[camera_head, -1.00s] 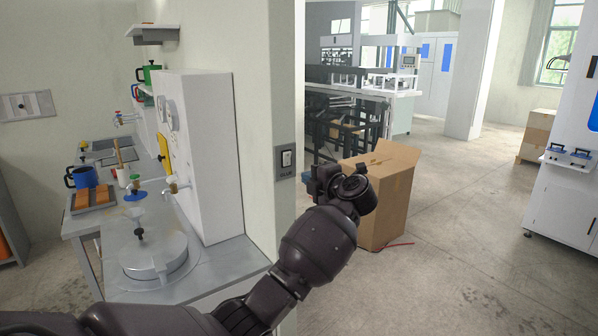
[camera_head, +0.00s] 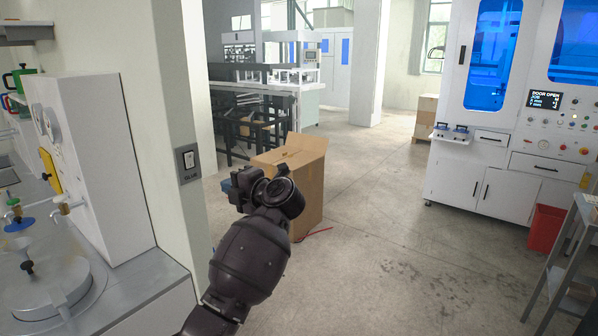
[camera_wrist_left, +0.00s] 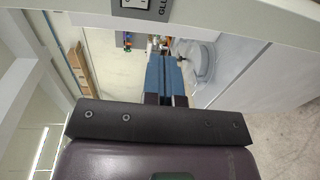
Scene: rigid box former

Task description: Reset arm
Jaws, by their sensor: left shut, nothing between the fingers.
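My left arm rises from the bottom of the head view, with its wrist in front of a cardboard box. My left gripper (camera_head: 229,186) points away to the left and is partly hidden by the wrist. In the left wrist view its two blue fingers (camera_wrist_left: 164,76) lie together, shut and empty. A wall switch (camera_head: 189,160) on the pillar is left of the gripper, and the two are apart. The switch plate also shows at the top of the left wrist view (camera_wrist_left: 140,6). My right gripper is not in view.
The open cardboard box (camera_head: 312,185) stands on the floor behind my wrist. The pillar (camera_head: 165,90) and a bench with a round lidded vessel (camera_head: 45,285) are at left. A white machine (camera_head: 490,150), a red bin (camera_head: 545,228) and a shelf rack are at right. The middle floor is clear.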

